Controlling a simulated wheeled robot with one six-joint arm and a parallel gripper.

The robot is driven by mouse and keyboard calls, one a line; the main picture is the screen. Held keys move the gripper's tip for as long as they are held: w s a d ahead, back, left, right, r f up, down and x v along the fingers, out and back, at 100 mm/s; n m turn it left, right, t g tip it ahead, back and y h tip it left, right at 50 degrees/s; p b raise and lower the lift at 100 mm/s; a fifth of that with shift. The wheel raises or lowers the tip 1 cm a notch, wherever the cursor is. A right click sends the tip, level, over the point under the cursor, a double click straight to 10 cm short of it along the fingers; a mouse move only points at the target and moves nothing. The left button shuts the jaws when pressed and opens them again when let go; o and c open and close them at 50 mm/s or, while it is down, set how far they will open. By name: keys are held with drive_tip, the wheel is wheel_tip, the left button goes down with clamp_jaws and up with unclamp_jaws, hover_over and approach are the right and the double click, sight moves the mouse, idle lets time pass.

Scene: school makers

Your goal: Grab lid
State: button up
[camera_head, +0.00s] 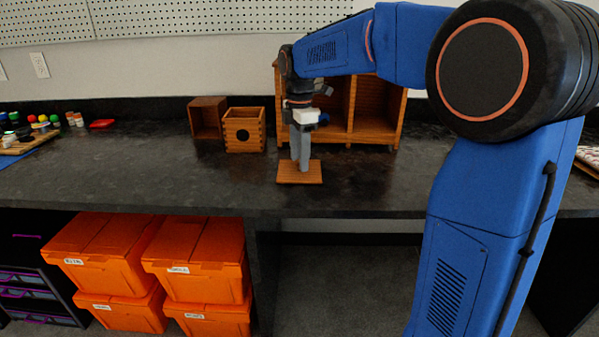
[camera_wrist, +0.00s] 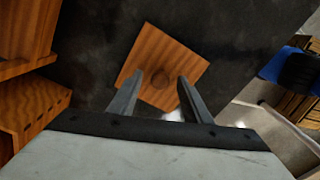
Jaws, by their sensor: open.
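The lid is a flat square of brown wood (camera_head: 312,173) lying on the dark counter, in the middle of the head view. In the wrist view the lid (camera_wrist: 184,54) lies tilted in the picture, with a round darker spot or knob near its middle. My gripper (camera_head: 304,168) points down over the lid. In the wrist view my gripper (camera_wrist: 169,80) is open, its two grey fingers apart on either side of the round spot. Nothing is held between them. I cannot tell whether the fingertips touch the lid.
A wooden box with a dark round mark (camera_head: 244,131) and another wooden box (camera_head: 205,117) stand left of my gripper. A wooden shelf unit (camera_head: 398,115) stands behind. Small colourful items lie far left. Orange bins (camera_head: 198,254) sit below the counter. The counter left of the lid is clear.

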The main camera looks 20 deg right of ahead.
drive_tip(key=shift+f, duration=0.15)
clamp_jaws()
